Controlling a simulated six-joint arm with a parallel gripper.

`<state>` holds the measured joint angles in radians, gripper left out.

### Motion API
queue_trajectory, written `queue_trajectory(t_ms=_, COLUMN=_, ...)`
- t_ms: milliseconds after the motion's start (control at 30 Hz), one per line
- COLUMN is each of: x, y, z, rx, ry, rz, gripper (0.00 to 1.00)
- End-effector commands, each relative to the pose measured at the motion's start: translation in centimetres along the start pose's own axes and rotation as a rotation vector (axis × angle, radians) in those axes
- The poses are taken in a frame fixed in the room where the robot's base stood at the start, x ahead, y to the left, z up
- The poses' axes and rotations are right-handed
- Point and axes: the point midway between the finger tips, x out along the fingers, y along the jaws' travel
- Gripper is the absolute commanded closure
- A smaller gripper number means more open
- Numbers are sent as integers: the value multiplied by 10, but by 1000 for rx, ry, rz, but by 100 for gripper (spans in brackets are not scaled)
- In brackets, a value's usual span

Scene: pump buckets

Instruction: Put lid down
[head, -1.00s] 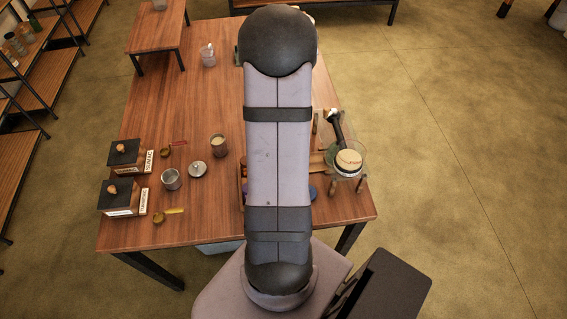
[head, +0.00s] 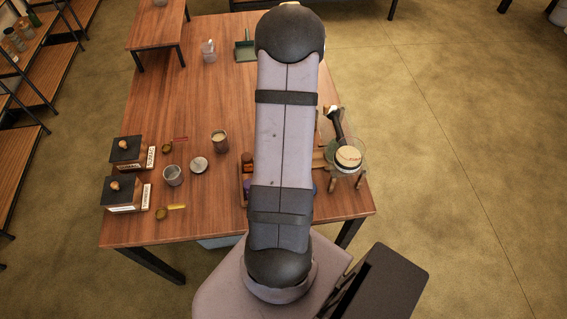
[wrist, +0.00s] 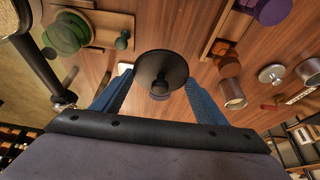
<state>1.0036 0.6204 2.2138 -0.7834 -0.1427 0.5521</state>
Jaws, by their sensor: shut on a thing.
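In the wrist view my gripper (wrist: 160,79) has its two blue fingers on either side of a dark round lid (wrist: 163,66) with a small knob and is shut on it. The tabletop shows beyond the lid. I cannot tell how high the lid is above the table. In the head view my arm hides the gripper and the held lid. A silver lid (head: 199,164) lies on the wooden table (head: 215,110) beside an open metal can (head: 173,175).
Two black boxes (head: 126,150) with knobs stand at the table's left. A cup (head: 219,141) and an organizer (head: 243,187) are near the middle. A glass vessel on a stand (head: 348,158) is at the right edge. A green dustpan (head: 245,50) lies farther back. The back left tabletop is mostly clear.

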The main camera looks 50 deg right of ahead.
Motion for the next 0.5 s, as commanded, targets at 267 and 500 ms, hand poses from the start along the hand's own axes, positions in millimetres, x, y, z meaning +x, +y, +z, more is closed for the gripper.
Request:
queue_trajectory(t_ms=267, x=0, y=0, z=-1, rx=24, ry=1, rz=11, gripper=55)
queue_trajectory(t_ms=500, x=15, y=0, z=7, rx=27, ry=-1, rz=11, gripper=55)
